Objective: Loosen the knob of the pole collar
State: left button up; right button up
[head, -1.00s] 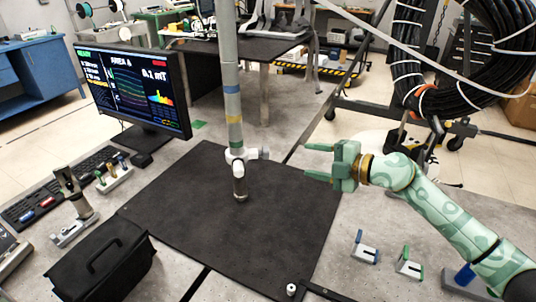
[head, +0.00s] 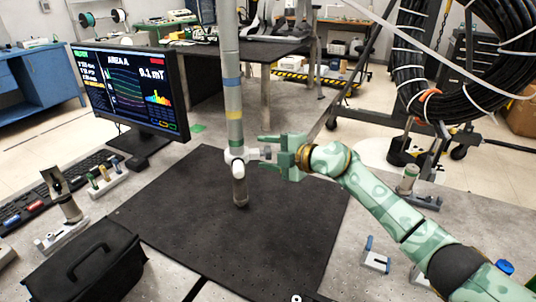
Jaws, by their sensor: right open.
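The grey pole (head: 232,90), with blue and yellow bands, stands upright over the black mat. The white pole collar (head: 236,155) sits around its lower part. The collar's pale knob (head: 264,153) sticks out on the right side. My right gripper (head: 265,153) comes in from the right with its two green fingers apart, one above and one below the knob's height. The knob's end appears to lie between the fingers; I cannot tell whether they touch it. My left gripper is not in view.
The black mat (head: 180,220) around the pole is mostly bare. A monitor (head: 130,92) stands at the left, with a black case (head: 85,265) in front of it. Small holders (head: 376,256) stand at the lower right. A large cable coil (head: 425,60) hangs at the back right.

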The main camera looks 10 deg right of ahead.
jog(key=c, duration=1)
jog(key=shift+f+n+t+y+b, duration=0.25)
jog(key=shift+n+t+y+b, duration=0.05)
jog(key=shift+n+t+b, duration=0.1)
jog(key=n+t+b, duration=0.1)
jog(key=b, duration=0.1)
jog(key=f+n+y+b, duration=0.1)
jog(key=b, duration=0.1)
jog(key=shift+w+t, duration=0.1)
jog(key=shift+t, duration=0.3)
jog(key=shift+r+n+t+y+b, duration=0.3)
jog(key=shift+r+n+y+b, duration=0.2)
jog(key=shift+b, duration=0.2)
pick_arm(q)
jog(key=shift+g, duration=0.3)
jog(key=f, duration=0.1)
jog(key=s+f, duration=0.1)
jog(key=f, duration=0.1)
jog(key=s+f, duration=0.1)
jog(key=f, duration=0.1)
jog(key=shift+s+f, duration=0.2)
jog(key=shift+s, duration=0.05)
pick_arm(e)
jog(key=shift+r, duration=0.15)
jog(key=o, duration=1)
